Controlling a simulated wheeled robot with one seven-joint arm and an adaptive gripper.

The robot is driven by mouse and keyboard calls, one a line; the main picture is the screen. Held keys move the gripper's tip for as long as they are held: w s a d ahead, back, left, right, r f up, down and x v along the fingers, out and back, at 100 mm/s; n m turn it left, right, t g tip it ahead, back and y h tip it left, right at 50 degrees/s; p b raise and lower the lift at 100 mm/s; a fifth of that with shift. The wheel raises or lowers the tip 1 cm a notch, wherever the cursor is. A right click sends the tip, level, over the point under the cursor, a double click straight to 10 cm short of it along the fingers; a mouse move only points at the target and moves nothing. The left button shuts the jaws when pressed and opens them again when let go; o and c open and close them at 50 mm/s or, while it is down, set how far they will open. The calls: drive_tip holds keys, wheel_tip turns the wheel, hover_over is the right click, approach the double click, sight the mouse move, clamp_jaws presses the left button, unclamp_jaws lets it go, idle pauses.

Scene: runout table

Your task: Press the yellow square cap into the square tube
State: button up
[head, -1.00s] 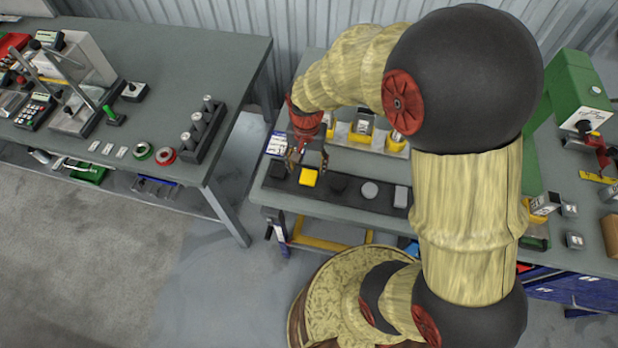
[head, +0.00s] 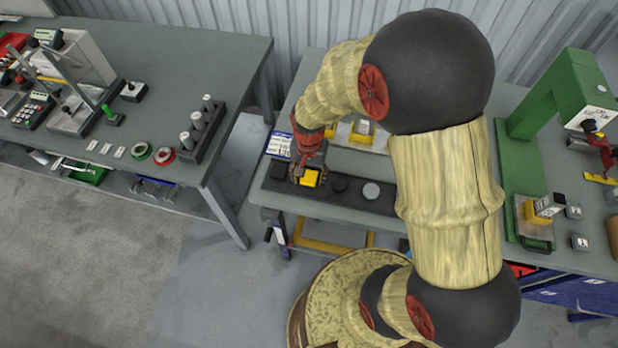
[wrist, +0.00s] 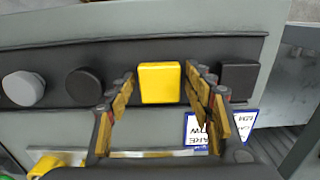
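The yellow square cap (head: 310,178) sits on the dark strip (head: 283,195) on the table, between a black square cap (wrist: 238,80) and a black round cap (wrist: 85,84). My gripper (wrist: 160,76) is down at the yellow cap, with one finger on each side of it. In the wrist view narrow gaps seem to show between the fingers and the cap. A pale boxy upright piece (head: 549,204), possibly the square tube, stands in a yellow holder on the right of the table. Its opening is too small to make out.
A green press (head: 530,125) stands at the right, behind the boxy piece. A grey round cap (head: 371,190) lies farther right on the strip. A blue-and-white label card (wrist: 196,130) lies by the strip. My arm hides much of the table's middle.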

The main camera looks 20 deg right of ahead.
drive_tip(key=c, duration=0.8)
drive_tip(key=shift+c, duration=0.2)
